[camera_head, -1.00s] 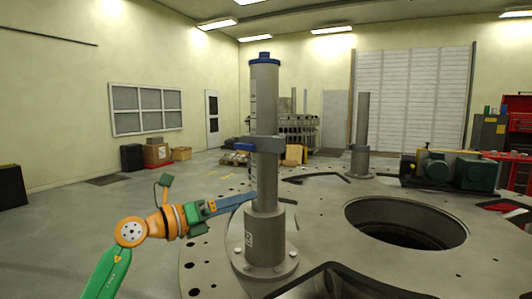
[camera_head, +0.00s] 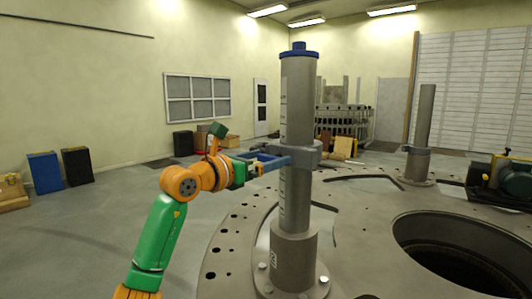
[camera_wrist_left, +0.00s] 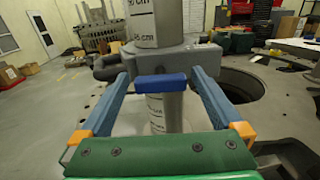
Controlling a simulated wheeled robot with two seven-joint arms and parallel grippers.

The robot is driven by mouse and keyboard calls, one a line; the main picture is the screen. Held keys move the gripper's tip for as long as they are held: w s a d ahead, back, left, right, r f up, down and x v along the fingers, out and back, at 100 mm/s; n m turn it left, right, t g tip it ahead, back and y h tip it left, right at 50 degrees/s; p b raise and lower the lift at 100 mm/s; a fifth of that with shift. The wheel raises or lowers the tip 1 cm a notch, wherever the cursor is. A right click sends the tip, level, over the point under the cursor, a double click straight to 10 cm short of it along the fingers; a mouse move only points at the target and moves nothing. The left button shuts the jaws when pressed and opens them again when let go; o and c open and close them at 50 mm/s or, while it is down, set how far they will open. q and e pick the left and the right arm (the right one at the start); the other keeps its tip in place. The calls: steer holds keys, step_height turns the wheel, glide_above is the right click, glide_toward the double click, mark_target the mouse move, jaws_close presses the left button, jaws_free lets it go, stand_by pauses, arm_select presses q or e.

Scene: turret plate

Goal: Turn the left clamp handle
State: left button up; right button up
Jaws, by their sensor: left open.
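A grey clamp (camera_head: 303,157) is fitted around the tall grey post (camera_head: 297,105) with a blue cap. In the left wrist view the clamp (camera_wrist_left: 192,57) has a blue handle end (camera_wrist_left: 161,83) pointing toward the camera. My left gripper (camera_head: 284,160) is at clamp height on the post's left side. In the left wrist view its two blue fingers (camera_wrist_left: 162,73) are open, one on each side of the blue handle, with gaps visible on both sides. In the head view the handle is hard to tell from the blue fingers. My right gripper is out of view.
The post stands on a round grey plate (camera_head: 232,262) with bolt holes and a large round opening (camera_head: 455,250). A second post (camera_head: 421,130) stands farther right. Green machinery (camera_head: 505,178) sits at the right edge. Floor to the left is clear up to the boxes (camera_head: 45,172).

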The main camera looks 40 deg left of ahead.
arm_select(q)
steer(key=shift+s, duration=0.15)
steer(key=c, duration=1.2)
steer(key=shift+c, duration=0.2)
steer(key=shift+n, duration=0.3)
steer(key=n, duration=0.4)
steer(key=shift+a, duration=0.1)
steer(key=n, duration=0.5)
steer(key=shift+a+b, duration=0.1)
steer(key=shift+b, duration=0.25)
steer(key=n, duration=0.4)
steer(key=shift+f, duration=0.1)
steer(key=shift+a+n+b, duration=0.1)
steer(key=shift+n+b, duration=0.2)
steer(key=shift+n, duration=1.8)
